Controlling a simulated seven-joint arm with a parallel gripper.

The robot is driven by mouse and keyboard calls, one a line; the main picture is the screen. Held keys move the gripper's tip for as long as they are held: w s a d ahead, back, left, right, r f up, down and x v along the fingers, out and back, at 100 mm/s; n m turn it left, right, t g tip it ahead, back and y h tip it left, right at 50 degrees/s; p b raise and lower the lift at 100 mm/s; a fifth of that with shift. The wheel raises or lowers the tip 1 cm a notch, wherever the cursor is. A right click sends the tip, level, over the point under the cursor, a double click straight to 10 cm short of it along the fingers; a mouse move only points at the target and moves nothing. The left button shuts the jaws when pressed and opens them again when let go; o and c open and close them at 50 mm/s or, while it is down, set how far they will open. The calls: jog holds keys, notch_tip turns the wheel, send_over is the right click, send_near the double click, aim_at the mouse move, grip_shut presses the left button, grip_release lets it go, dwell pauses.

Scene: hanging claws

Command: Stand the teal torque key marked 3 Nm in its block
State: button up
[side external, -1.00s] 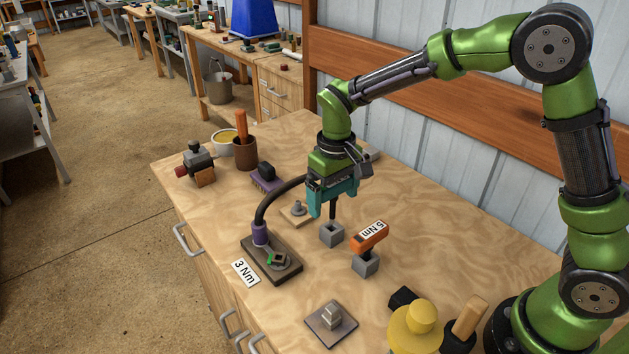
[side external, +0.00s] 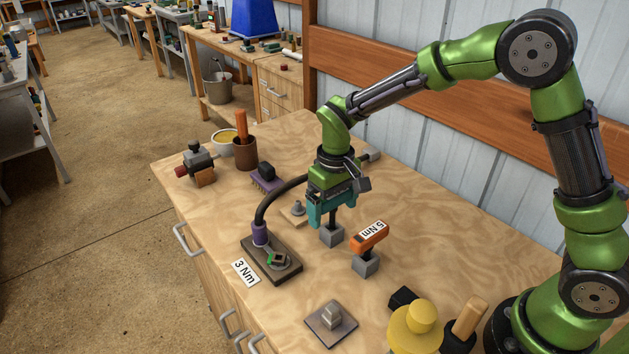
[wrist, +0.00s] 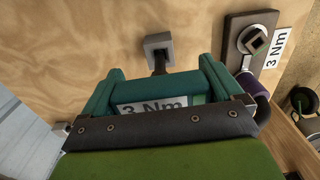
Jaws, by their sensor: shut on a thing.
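My gripper (side external: 333,207) has teal fingers and is shut on the teal torque key, whose handle with the 3 Nm label (wrist: 152,106) shows between the fingers in the wrist view. The key's dark shaft (side external: 333,217) points down, roughly upright, and meets the top of a small grey block (side external: 332,237). The block also shows in the wrist view (wrist: 158,43), with the shaft reaching its opening. The shaft's tip is hidden, so I cannot tell how deep it sits. My gripper is just above the block.
An orange key marked 5 Nm (side external: 369,236) stands in another grey block (side external: 365,265) close to the right. A dark plate (side external: 285,268) with a curved black hose (side external: 268,203) and a 3 Nm card (side external: 245,272) lies to the left. A metal-topped plate (side external: 331,323) is in front.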

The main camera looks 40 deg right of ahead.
jog(key=shift+f, duration=1.05)
jog(key=o, duration=1.5)
notch_tip(320, 180, up, 17)
jog(key=s+d+r+m+t+y, duration=0.1)
jog(key=s+d+m+t, duration=0.1)
jog(key=s, duration=0.7)
jog(key=s+d+r+m+t+y, duration=0.1)
jog(key=s+d+t, duration=0.3)
jog(key=s, duration=0.6)
jog(key=shift+m+t, duration=0.5)
jog(key=shift+t, duration=0.1)
